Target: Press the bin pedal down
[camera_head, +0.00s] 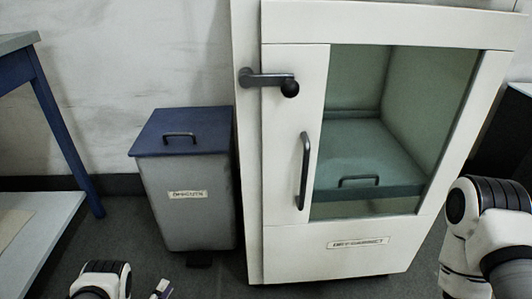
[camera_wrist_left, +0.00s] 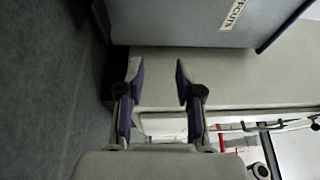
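The bin (camera_head: 188,200) is a grey box with a closed dark blue lid (camera_head: 180,132); it stands on the floor left of the white cabinet. Its dark pedal (camera_head: 200,262) sticks out low at the front. The bin's labelled front also fills the top of the left wrist view (camera_wrist_left: 185,22); I cannot make out the pedal there. My left gripper (camera_head: 160,290) is at the bottom edge of the head view, in front of and left of the pedal, apart from it. In the left wrist view its fingers (camera_wrist_left: 160,78) are spread and empty. My right gripper is out of view.
The white cabinet (camera_head: 350,246) with a glass window and handles stands close to the bin's right side. A blue-legged table (camera_head: 62,130) with a lower shelf (camera_head: 40,235) is at the left. Grey floor (camera_head: 125,225) is free between table and bin.

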